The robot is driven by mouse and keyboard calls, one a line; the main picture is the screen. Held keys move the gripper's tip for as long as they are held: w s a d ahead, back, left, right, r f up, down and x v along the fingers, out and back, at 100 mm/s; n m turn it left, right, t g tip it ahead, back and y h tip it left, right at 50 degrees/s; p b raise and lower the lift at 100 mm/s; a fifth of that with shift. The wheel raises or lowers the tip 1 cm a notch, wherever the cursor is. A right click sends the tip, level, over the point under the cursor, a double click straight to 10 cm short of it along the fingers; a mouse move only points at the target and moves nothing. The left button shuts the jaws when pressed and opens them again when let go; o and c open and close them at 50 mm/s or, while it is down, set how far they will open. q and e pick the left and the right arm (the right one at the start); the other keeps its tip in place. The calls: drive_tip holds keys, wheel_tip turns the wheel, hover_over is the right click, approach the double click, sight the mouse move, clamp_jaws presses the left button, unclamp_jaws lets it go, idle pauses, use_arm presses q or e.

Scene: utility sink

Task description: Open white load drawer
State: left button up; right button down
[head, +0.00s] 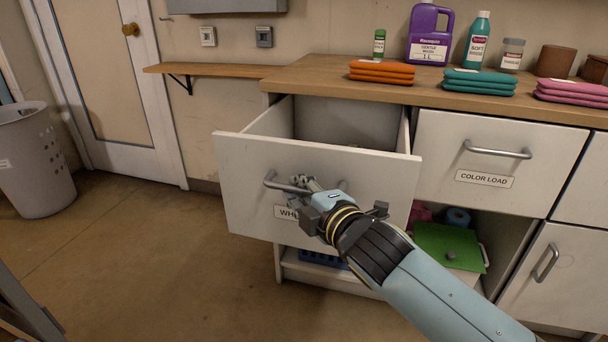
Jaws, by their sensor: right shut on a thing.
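The white load drawer (245,195) is pulled well out of the wooden-topped cabinet, and its inside shows from above. Its label (284,212) is partly covered by my right gripper; only the first letters, "WH", show. My right gripper (302,184) is shut on the drawer's grey bar handle (275,183), near the middle of the drawer front. My right arm reaches in from the lower right. My left gripper is not in view.
A "COLOR LOAD" drawer (537,182) is shut to the right. Folded towels and bottles stand on the countertop (330,75). An open shelf below holds a green item (450,246). A grey basket (35,160) stands far left. Floor left of the drawer is clear.

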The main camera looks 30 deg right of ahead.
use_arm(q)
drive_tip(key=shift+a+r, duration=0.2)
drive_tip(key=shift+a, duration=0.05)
use_arm(e)
drive_tip(key=shift+s+a+r, duration=0.15)
drive_tip(key=shift+s+a, duration=0.45)
drive_tip(key=shift+a, duration=0.15)
drive_tip(key=c, duration=1.4)
unclamp_jaws()
drive_tip(key=shift+o, duration=0.3)
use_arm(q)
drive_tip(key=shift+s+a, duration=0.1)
use_arm(e)
drive_tip(key=s+r, duration=0.1)
drive_tip(key=s, duration=1.1)
drive_tip(key=shift+a+r, duration=0.25)
drive_tip(key=shift+a, duration=0.15)
